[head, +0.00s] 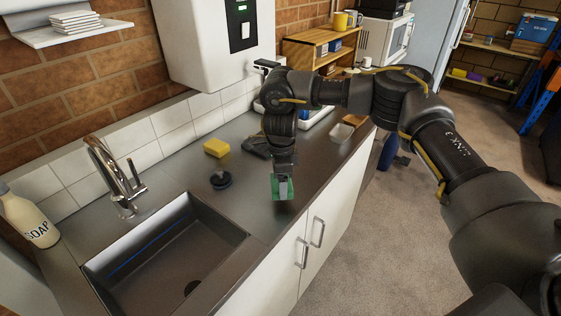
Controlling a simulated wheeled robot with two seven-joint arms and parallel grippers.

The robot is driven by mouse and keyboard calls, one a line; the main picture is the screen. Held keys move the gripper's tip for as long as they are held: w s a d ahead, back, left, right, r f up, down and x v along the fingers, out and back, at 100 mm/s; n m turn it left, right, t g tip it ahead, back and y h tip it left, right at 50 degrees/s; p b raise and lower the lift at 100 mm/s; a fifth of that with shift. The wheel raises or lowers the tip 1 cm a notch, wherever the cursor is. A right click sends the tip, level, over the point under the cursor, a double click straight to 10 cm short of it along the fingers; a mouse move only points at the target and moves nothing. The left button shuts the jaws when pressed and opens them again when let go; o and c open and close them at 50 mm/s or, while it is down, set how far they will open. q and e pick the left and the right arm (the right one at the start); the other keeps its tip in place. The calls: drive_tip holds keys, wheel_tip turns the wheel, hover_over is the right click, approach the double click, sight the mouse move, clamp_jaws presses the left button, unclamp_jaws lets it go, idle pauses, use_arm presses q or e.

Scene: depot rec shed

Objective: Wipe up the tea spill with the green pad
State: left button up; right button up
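The green pad (275,187) shows around the grey finger of my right gripper (283,189), which is shut on it. The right arm comes in from the right and reaches down, with the pad over the worktop near its front edge, right of the sink. I cannot tell whether the pad touches the worktop (240,205). I cannot make out a tea spill; the arm and gripper hide part of the worktop. My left gripper is not in view.
A yellow sponge (217,147) and a black round plug-like thing (221,180) lie near the pad. The sink (215,255), tap (122,184) and soap bottle (29,220) are to the left. A small pale dish (342,133) sits beyond my gripper.

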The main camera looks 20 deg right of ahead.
wheel_tip(320, 180, up, 2)
drive_tip(key=shift+a+r+p, duration=0.1)
drive_tip(key=shift+p, duration=0.6)
wheel_tip(320, 180, up, 2)
drive_tip(key=shift+r+p, duration=0.15)
drive_tip(key=shift+p, duration=0.95)
drive_tip(key=shift+s, duration=0.1)
